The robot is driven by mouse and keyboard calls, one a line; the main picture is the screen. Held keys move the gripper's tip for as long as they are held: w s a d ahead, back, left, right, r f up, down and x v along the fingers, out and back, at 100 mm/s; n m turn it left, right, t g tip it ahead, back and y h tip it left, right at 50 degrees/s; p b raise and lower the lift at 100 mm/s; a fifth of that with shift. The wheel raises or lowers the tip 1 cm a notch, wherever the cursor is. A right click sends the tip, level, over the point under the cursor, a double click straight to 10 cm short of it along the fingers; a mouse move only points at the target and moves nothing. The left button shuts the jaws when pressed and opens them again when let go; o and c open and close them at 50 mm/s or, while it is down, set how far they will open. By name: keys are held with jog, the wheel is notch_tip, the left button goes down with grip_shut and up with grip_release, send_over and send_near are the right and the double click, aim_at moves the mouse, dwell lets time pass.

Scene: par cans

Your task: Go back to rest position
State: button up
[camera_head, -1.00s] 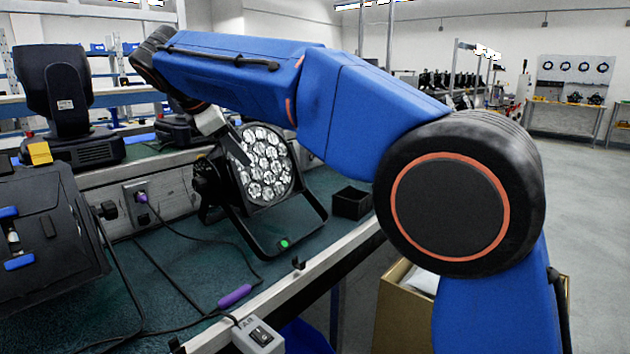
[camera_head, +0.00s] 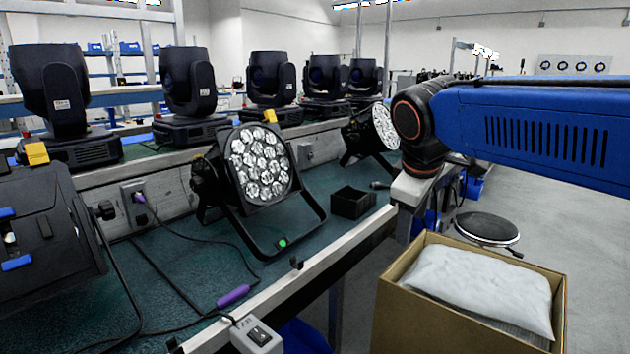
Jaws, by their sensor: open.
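My blue arm comes in from the right edge and ends in a black wrist with an orange ring. My gripper (camera_head: 404,190), a small grey piece below the wrist, is by the far part of the bench's front edge, and its fingers are hard to make out. It is open, and nothing shows between its jaws. The par can (camera_head: 262,165) with several clear lenses stands tilted on its bracket on the green bench top, with a small green light on its base. My gripper is to its right and apart from it.
An open cardboard box (camera_head: 395,300) with a white bag (camera_head: 480,285) stands at the front right. A second par can (camera_head: 372,132) stands farther back, left of my wrist. A small black bin (camera_head: 352,203) sits on the bench (camera_head: 180,275). Moving heads line the back, including one (camera_head: 190,90).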

jog(key=s+d+f+m, duration=0.4)
jog(key=s+f+m, duration=0.1)
jog(key=s+f, duration=0.4)
jog(key=s+d+f+m+y, duration=0.1)
jog(key=s+d+f+m, duration=0.4)
jog(key=s+f, duration=0.4)
jog(key=shift+s+d+f+y, duration=0.15)
jog(key=shift+s+y, duration=0.15)
jog(key=shift+s, duration=0.4)
